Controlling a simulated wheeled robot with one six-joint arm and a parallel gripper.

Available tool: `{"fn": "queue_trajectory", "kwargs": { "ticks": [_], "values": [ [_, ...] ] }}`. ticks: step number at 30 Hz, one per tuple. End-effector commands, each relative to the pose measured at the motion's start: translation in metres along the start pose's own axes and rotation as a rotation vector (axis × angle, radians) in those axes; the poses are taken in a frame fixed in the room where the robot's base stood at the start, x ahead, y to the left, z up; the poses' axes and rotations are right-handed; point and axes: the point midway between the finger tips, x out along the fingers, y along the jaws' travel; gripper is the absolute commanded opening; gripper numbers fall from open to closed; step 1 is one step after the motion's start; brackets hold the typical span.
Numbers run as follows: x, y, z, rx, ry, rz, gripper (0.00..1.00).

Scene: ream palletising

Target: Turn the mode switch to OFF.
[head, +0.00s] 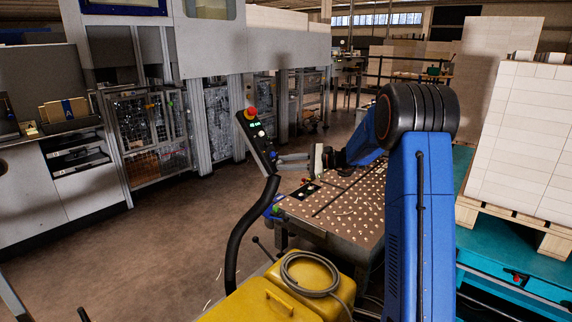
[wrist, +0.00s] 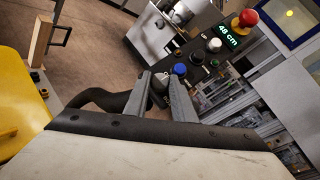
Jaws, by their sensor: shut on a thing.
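The dark control panel (head: 258,141) stands tilted on a curved black post in the head view. In the wrist view the panel (wrist: 205,58) crosses the upper right, with a lit display reading 48 cm. The mode switch (wrist: 160,84) is at the panel's lower end, between my fingers and partly hidden. My gripper (wrist: 162,80) is shut on it, one finger on each side. In the head view my gripper (head: 279,161) reaches the panel's lower right edge. The switch's position marks are not readable.
A yellow case (head: 270,300) with a coiled hose is in front. Stacked reams (head: 525,140) stand at right.

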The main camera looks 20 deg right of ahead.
Motion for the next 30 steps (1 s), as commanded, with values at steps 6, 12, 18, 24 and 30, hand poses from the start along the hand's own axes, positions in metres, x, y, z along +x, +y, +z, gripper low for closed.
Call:
{"fn": "queue_trajectory", "kwargs": {
  "ticks": [6,12,18,24,30],
  "values": [
    [0.000,0.000,0.000,0.000,0.000,0.000,0.42],
    [0.000,0.000,0.000,0.000,0.000,0.000,0.42],
    [-0.011,-0.001,-0.001,0.001,0.002,-0.002,0.42],
    [-0.045,-0.001,-0.001,0.001,0.002,-0.003,0.42],
    [-0.086,-0.001,0.000,0.000,0.001,-0.003,0.42]
  ]
}}
